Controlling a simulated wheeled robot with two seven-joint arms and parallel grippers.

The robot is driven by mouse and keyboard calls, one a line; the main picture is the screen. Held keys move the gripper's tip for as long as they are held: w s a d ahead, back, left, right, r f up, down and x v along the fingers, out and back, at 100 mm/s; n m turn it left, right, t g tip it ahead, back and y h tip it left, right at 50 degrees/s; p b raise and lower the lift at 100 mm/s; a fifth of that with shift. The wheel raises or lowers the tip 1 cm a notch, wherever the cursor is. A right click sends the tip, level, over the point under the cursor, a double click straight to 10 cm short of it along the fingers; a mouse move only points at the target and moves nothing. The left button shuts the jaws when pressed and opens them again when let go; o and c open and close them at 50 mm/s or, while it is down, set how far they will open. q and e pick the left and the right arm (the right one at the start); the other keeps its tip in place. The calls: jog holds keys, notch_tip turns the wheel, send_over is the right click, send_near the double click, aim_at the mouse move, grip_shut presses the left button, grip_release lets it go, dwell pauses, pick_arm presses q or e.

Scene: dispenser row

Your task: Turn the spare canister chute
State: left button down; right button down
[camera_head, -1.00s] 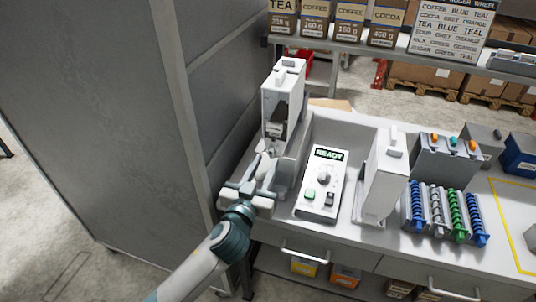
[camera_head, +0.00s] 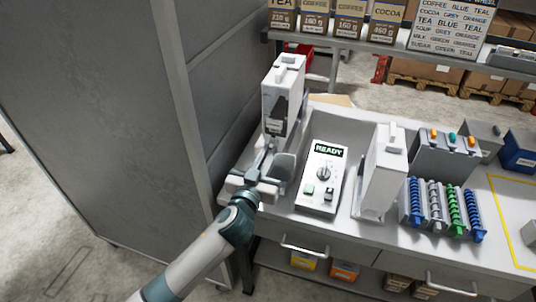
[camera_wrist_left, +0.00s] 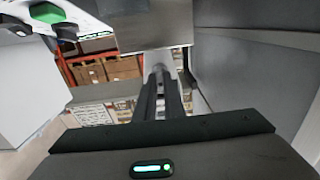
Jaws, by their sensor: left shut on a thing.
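A tall white canister (camera_head: 283,98) with a dark window stands at the left end of the bench. A second tall white canister (camera_head: 384,172) stands right of the control box; I cannot read which one is marked spare. My left gripper (camera_head: 267,158) is at the foot of the left canister, its fingers pointing up to the chute there. In the left wrist view the fingers (camera_wrist_left: 161,92) are close together on a small grey chute part (camera_wrist_left: 159,60), mostly hidden by them. A rounded grey piece (camera_head: 283,167) shows beside the fingers. My right gripper is out of view.
A control box (camera_head: 322,178) reading READY, with a knob and buttons, stands just right of the gripper. A grey cabinet wall (camera_head: 190,110) is close on the left. Colored coils (camera_head: 445,210) stand farther right. A shelf (camera_head: 400,52) with labelled boxes is behind.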

pick_arm(q)
jog(key=shift+m, duration=0.4)
jog(key=m+p, duration=0.2)
jog(key=m, duration=0.5)
jog(key=m+p, duration=0.2)
jog(key=m, duration=0.6)
jog(key=m+p, duration=0.3)
jog(key=m, duration=0.5)
jog(key=shift+s+d+f, duration=0.1)
jog(key=shift+d+f, duration=0.1)
jog(key=shift+f, duration=0.1)
jog(key=c, duration=1.8)
grip_release()
jog(key=shift+c, duration=0.2)
jog(key=shift+s, duration=0.1)
